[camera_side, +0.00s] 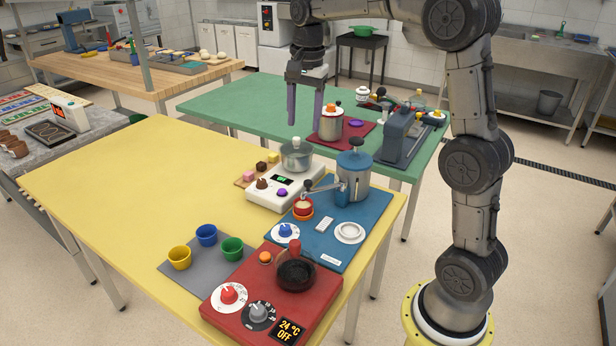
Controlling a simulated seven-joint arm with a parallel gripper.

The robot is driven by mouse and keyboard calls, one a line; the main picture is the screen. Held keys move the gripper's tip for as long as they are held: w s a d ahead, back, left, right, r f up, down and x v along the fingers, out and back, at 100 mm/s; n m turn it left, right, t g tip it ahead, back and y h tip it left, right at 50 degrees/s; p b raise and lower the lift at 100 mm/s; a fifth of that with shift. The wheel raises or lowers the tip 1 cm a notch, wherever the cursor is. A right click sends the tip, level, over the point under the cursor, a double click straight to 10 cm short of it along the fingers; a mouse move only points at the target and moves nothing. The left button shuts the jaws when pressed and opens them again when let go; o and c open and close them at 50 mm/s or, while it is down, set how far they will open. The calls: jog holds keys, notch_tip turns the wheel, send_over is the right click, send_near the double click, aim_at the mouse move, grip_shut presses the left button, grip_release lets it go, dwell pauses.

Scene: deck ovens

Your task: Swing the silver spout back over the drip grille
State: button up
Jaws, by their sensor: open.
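The silver spout (323,187) sticks out to the left from the blue-and-silver urn (353,172) on the blue board (322,255). Its dark-tipped end is above or just behind a small red-orange cup (303,210) with pale contents. A round white ringed piece (349,233) lies on the board in front of the urn, away from the spout's end; I cannot tell if it is the drip grille. My gripper (305,120) points down with its two purple fingers apart. It is empty, high above the tables and behind the urn, touching nothing.
A white scale with a silver pot (297,157) stands left of the urn. A red hotplate board (270,300) with a black pan is in front. Several coloured cups (206,235) sit on a grey mat. The yellow table's left side (130,185) is clear.

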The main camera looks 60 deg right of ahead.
jog(key=g, duration=0.1)
send_over(308, 181)
notch_tip(308, 181, down, 5)
jog(key=shift+m, duration=0.3)
notch_tip(308, 181, down, 13)
jog(key=shift+a+r, duration=0.1)
grip_shut()
dwell(1.3)
